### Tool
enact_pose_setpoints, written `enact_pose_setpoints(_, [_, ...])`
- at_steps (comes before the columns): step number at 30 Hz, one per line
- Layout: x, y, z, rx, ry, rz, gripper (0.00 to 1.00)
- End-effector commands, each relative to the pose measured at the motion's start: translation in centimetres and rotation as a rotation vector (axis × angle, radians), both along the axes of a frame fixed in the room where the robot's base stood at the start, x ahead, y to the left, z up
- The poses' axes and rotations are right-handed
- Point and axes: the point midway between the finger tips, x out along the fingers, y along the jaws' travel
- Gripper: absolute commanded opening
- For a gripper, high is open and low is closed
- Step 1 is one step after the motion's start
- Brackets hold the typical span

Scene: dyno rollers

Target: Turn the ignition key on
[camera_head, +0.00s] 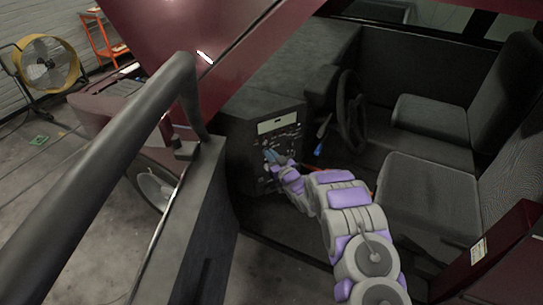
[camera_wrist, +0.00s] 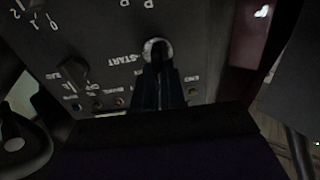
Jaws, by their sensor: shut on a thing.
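The ignition switch (camera_wrist: 157,45) is a round, pale-rimmed fitting on the dark control panel (camera_wrist: 110,30), beside a START label that appears upside down in the wrist view. My gripper (camera_wrist: 158,72) is shut at this switch, its dark narrow fingers on the key. The key is mostly hidden between the fingers, and its turn angle cannot be told. In the head view my gripper (camera_head: 271,157) is at the front of the control panel (camera_head: 281,123), with my arm reaching in from the lower right.
A dark knob (camera_wrist: 72,72) and several small coloured lamps sit close to the gripper on the panel. A steering wheel (camera_head: 351,112) and a blue-handled lever (camera_head: 321,136) are right of the panel. Seats (camera_head: 430,205) stand further right. The open door (camera_head: 185,225) is at left.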

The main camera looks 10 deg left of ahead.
Motion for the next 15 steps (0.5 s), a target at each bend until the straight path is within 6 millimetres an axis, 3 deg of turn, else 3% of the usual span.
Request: enact_pose_setpoints(15, [0.21, -0.22, 0.37, 0.114, 0.081, -0.002, 0.00])
